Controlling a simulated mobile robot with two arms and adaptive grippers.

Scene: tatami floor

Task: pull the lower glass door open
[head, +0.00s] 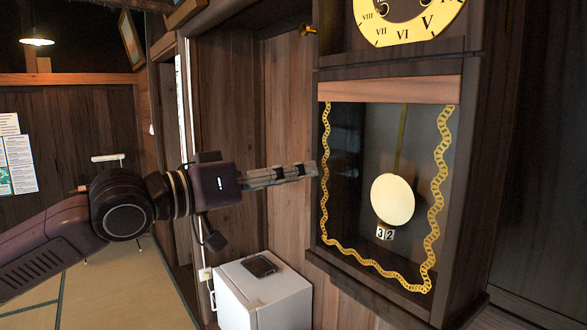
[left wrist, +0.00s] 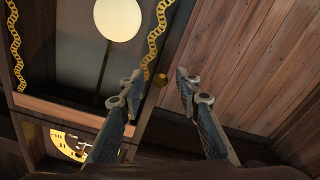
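The lower glass door (head: 352,150) of a dark wooden wall clock is closed. Gold wavy trim frames its glass, and a pale pendulum disc (head: 392,200) shows behind it. My left gripper (head: 316,170) reaches in from the left, its tips at the door's left edge. In the left wrist view, which is upside down, the two fingers (left wrist: 158,76) are apart. A small gold knob (left wrist: 161,79) at the clock's edge appears in the gap between them; I cannot tell how deep it sits. In the head view this knob is hidden. My right gripper is out of view.
Another gold knob (head: 308,30) sticks out higher, beside the clock dial (head: 408,22). A wood-plank wall (head: 230,110) lies behind my gripper. A white cabinet (head: 265,295) with a dark item on top stands below. Tatami floor (head: 120,290) is open at lower left.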

